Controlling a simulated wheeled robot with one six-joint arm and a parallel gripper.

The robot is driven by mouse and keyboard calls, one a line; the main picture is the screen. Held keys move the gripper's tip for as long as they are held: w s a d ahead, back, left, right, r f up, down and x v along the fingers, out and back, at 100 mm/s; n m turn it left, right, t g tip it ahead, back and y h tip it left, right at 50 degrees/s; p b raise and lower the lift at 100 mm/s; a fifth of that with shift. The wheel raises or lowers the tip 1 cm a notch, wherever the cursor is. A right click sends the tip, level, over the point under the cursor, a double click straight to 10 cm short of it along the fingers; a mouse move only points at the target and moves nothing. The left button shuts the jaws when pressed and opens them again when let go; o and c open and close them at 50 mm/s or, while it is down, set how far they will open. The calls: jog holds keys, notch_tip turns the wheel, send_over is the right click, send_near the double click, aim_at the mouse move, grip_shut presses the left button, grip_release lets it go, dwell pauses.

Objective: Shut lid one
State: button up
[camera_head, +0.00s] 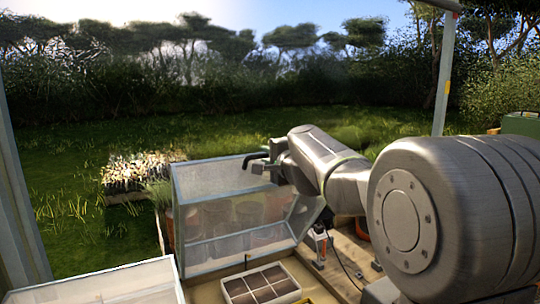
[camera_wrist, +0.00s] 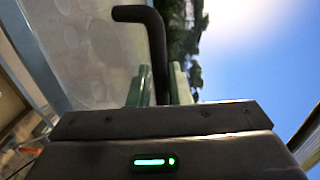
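A clear-paned lid (camera_head: 222,178) with a pale frame stands raised at the middle of the head view. Its pane also fills the left of the wrist view (camera_wrist: 90,55). A black bent handle (camera_head: 250,158) sticks out at its upper right edge; it also shows in the wrist view (camera_wrist: 156,32). My gripper (camera_head: 264,161) is at this handle. In the wrist view its two green fingertips (camera_wrist: 160,82) stand close on either side of the handle, with little or no gap. No number marks the lid, so I cannot tell whether it is lid one.
A second pale-framed glazed panel (camera_head: 105,286) lies at the lower left. A divided tray (camera_head: 262,284) with dark cells sits in front of the raised lid. Pots show through the pane. A bed of pale seedlings (camera_head: 140,170) lies behind left. A metal post (camera_head: 444,75) stands at right.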

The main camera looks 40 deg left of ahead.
grip_shut()
jog(key=shift+f, duration=0.15)
